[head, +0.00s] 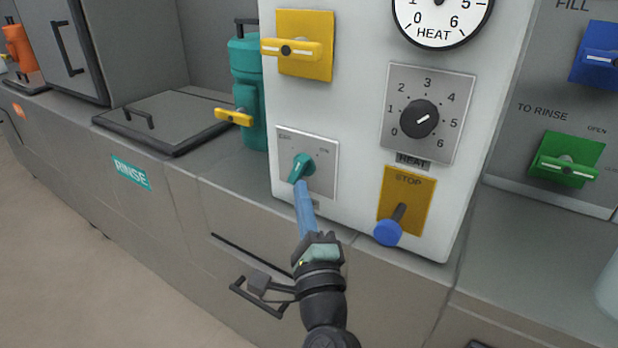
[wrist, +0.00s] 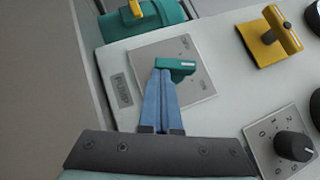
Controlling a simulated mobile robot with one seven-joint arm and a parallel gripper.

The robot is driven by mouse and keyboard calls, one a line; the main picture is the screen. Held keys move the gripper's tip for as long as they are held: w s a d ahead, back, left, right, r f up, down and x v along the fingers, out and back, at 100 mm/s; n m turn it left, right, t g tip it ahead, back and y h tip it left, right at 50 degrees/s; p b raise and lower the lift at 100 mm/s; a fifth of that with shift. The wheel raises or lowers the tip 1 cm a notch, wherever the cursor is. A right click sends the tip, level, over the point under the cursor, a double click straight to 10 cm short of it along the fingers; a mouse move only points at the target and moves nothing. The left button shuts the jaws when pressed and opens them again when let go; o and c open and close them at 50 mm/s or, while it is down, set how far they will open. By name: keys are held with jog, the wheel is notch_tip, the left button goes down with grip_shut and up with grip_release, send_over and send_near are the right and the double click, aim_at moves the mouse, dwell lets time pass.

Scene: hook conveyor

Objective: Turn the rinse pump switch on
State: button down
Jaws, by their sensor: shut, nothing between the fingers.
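The rinse pump switch is a teal rotary handle (head: 303,166) on a pale grey plate (head: 324,174) at the lower left of the white panel. Small lettering stands in the plate's upper corners; the right one seems to read ON. The handle is tilted in the head view, and I cannot tell its setting. My gripper (head: 299,187) has long blue fingers, shut with nothing between them. Their tips are at the handle's lower end, touching or very close. In the wrist view the fingertips (wrist: 163,74) overlap one end of the handle (wrist: 178,65), hiding part of it.
Above is a yellow handle (head: 298,50). To the right are the black HEAT knob (head: 419,118) and the STOP lever with a blue ball (head: 388,232). A teal pump body (head: 248,90) stands left of the panel. A drawer handle (head: 262,296) juts out below.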

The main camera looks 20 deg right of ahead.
jog(key=shift+w+a+f+b, duration=0.25)
jog(key=shift+w+b, duration=0.05)
jog(key=shift+w, duration=0.05)
dwell(0.6)
dwell(0.3)
